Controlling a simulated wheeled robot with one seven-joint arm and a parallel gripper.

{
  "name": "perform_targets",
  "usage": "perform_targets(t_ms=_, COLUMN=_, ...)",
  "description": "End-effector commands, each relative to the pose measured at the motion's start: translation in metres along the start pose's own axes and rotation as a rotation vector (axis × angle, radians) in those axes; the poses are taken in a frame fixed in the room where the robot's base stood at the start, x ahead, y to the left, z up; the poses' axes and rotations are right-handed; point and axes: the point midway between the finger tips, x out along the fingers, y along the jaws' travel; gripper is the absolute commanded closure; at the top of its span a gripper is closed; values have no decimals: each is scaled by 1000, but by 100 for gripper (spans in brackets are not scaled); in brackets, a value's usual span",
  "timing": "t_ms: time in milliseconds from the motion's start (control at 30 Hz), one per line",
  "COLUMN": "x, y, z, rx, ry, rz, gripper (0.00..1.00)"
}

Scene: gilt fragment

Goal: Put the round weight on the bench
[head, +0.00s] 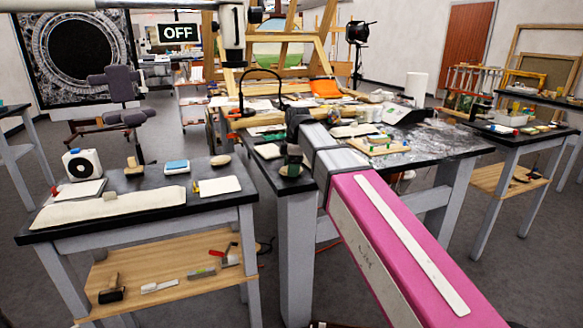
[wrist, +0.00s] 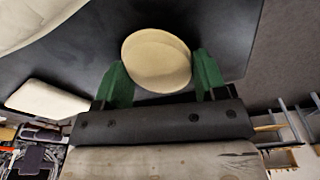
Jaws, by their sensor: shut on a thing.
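In the wrist view, my gripper (wrist: 160,68) has its green fingers closed on the sides of a round, cream-coloured weight (wrist: 157,58). A black bench top (wrist: 75,62) shows behind it; I cannot tell the gap between them. In the head view, my gripper (head: 292,155) is at the left end of the middle bench (head: 262,176), below the dark wrist. The weight is not clear there. A smaller black-topped bench (head: 150,183) stands to the left, with a pale rounded thing (head: 220,160) at its back right.
The left bench carries a cream cloth (head: 108,208), a pale card (head: 219,186) and a white round-faced device (head: 81,164). Tools lie on its lower shelf (head: 160,265). The middle bench is cluttered; a gap of floor separates the benches. Another bench (head: 505,135) stands right.

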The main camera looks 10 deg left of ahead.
Motion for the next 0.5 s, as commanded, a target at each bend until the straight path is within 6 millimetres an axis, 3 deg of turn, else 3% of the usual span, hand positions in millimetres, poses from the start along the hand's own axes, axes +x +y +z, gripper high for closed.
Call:
perform_targets(t_ms=67, x=2, y=0, z=0, rx=0, ry=0, rz=0, gripper=74)
perform_targets(t_ms=100, x=2, y=0, z=0, rx=0, ry=0, rz=0, gripper=22)
perform_targets(t_ms=133, x=2, y=0, z=0, rx=0, ry=0, rz=0, gripper=12)
perform_targets(t_ms=500, x=-1, y=0, z=0, rx=0, ry=0, rz=0, gripper=9)
